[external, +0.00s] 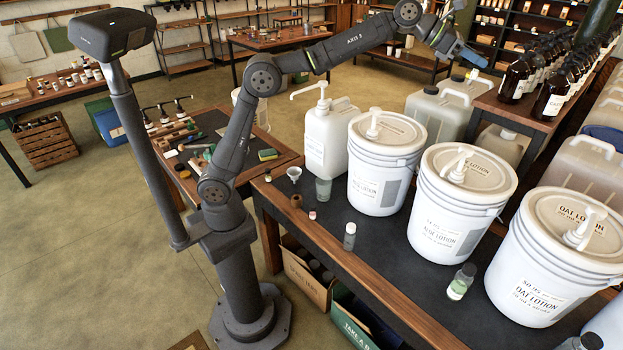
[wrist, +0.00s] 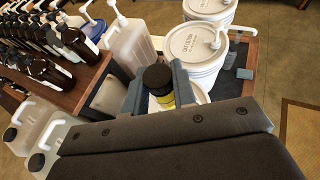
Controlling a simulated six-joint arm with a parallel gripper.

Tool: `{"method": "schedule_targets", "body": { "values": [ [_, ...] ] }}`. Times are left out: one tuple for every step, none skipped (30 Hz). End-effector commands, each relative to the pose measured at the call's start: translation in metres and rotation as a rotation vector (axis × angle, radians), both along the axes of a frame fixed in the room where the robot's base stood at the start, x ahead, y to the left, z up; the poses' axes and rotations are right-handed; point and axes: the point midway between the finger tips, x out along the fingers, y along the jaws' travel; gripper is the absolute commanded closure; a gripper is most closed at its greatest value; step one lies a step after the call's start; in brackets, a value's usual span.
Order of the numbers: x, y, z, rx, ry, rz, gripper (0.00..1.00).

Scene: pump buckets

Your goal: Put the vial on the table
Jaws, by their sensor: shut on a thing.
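My gripper (external: 468,54) is raised high at the upper right in the external view, above the jugs behind the lotion buckets. In the wrist view my gripper (wrist: 158,90) has its blue-grey fingers closed on either side of a vial (wrist: 157,78) with a black cap and a yellow band. The dark-topped table (external: 390,262) with a wooden edge stands below and nearer the camera.
Several white lotion buckets (external: 463,205) and a pump jug (external: 328,140) line the table. Brown bottles (external: 516,78) crowd a bench at right. The front strip has bare patches.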

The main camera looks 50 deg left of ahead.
Motion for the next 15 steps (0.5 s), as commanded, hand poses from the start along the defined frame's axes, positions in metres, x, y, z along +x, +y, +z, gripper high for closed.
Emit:
{"method": "schedule_targets", "body": {
  "values": [
    [-0.025, -0.022, 0.003, 0.0, -0.002, -0.035, 1.0],
    [-0.037, -0.033, 0.004, -0.001, -0.001, -0.054, 1.0],
    [-0.054, -0.047, 0.003, 0.0, 0.0, -0.079, 1.0],
    [-0.066, -0.058, 0.0, 0.0, 0.0, -0.1, 1.0],
    [-0.077, -0.069, -0.004, 0.001, 0.002, -0.12, 1.0],
    [-0.091, -0.084, -0.013, 0.002, 0.004, -0.147, 1.0],
    [-0.1, -0.095, -0.021, 0.004, 0.003, -0.17, 1.0],
    [-0.109, -0.106, -0.031, 0.004, 0.006, -0.191, 1.0],
    [-0.119, -0.119, -0.045, 0.006, 0.008, -0.219, 1.0],
    [-0.126, -0.129, -0.057, 0.005, 0.008, -0.241, 1.0],
    [-0.133, -0.138, -0.069, 0.006, 0.008, -0.26, 1.0],
    [-0.141, -0.15, -0.086, 0.005, 0.008, -0.286, 1.0],
    [-0.147, -0.158, -0.099, 0.006, 0.009, -0.304, 1.0],
    [-0.152, -0.165, -0.113, 0.006, 0.01, -0.322, 1.0],
    [-0.16, -0.175, -0.131, 0.006, 0.008, -0.347, 1.0]
  ]
}}
